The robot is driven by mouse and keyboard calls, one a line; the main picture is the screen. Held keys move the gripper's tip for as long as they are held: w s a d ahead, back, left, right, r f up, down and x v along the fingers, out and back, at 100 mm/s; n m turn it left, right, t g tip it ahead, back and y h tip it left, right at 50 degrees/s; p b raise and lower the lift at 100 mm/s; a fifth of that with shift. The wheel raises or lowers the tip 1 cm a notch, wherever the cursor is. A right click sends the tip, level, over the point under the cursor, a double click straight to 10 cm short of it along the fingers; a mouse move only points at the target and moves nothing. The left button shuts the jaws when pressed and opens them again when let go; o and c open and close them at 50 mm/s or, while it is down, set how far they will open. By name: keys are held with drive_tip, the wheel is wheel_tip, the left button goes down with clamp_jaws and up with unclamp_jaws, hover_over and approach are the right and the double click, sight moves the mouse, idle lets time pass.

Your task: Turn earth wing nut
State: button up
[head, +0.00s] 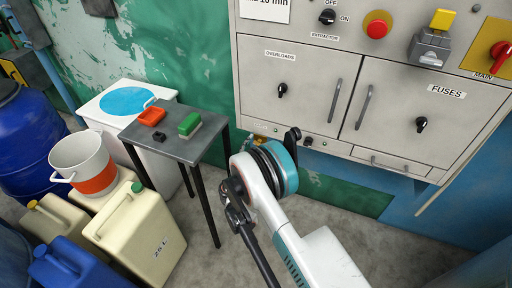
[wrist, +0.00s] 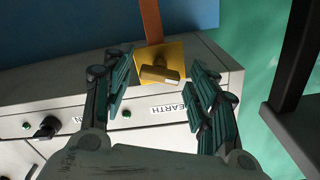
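The earth wing nut (wrist: 160,74) is a brass-coloured bar on a yellow square plate (wrist: 200,66), beside the EARTH label (wrist: 170,110) in the wrist view. My gripper (wrist: 163,77) is open, with one green-padded finger on each side of the wing nut. Gaps show between the pads and the nut, so it holds nothing. I cannot tell whether the fingertips reach its depth. In the head view my arm hides most of the gripper and the nut.
A copper-coloured strip (wrist: 152,22) runs from the plate. A dark knob (wrist: 46,128) and green lamps are beside it. In the head view, the grey cabinet (head: 300,60) is ahead; a small metal table (head: 175,143) and several jerrycans stand left.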

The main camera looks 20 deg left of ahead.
wheel_tip(320, 180, up, 10)
idle(0.8)
drive_tip(key=shift+f, duration=0.1)
